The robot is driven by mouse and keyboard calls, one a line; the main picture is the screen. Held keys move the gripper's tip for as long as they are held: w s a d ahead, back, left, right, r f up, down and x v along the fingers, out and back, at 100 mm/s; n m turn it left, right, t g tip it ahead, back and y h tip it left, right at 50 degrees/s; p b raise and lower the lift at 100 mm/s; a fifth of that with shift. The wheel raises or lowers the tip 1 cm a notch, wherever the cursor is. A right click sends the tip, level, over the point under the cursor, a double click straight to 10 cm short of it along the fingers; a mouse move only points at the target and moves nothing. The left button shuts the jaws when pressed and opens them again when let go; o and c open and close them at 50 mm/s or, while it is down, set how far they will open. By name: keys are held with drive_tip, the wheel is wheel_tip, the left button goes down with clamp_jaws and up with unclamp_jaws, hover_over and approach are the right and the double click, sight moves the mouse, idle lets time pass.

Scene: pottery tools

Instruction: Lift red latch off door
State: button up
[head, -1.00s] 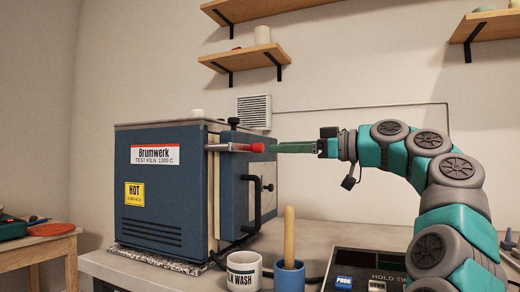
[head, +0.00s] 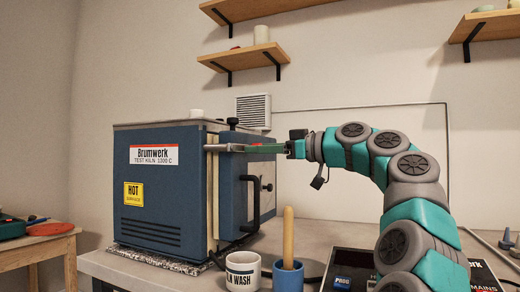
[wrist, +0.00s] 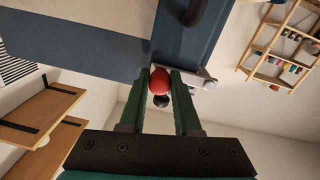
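The latch (head: 226,147) is a grey bar with a red round knob, lying across the upper front edge of the blue kiln (head: 165,190) and its door (head: 240,182). In the wrist view the red knob (wrist: 159,80) sits between my two green fingertips. My gripper (head: 255,149) comes in level from the right. My gripper (wrist: 161,78) looks open, with one finger on each side of the knob and very little room; I cannot tell whether they touch it. In the head view the finger hides most of the knob.
The dark door handle (head: 254,200) stands out below the latch. A white mug (head: 242,270) and a blue cup (head: 288,275) with a wooden stick stand in front. Shelves (head: 243,57) hang above. The air right of the door is open.

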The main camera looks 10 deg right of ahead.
clamp_jaws()
idle(0.9)
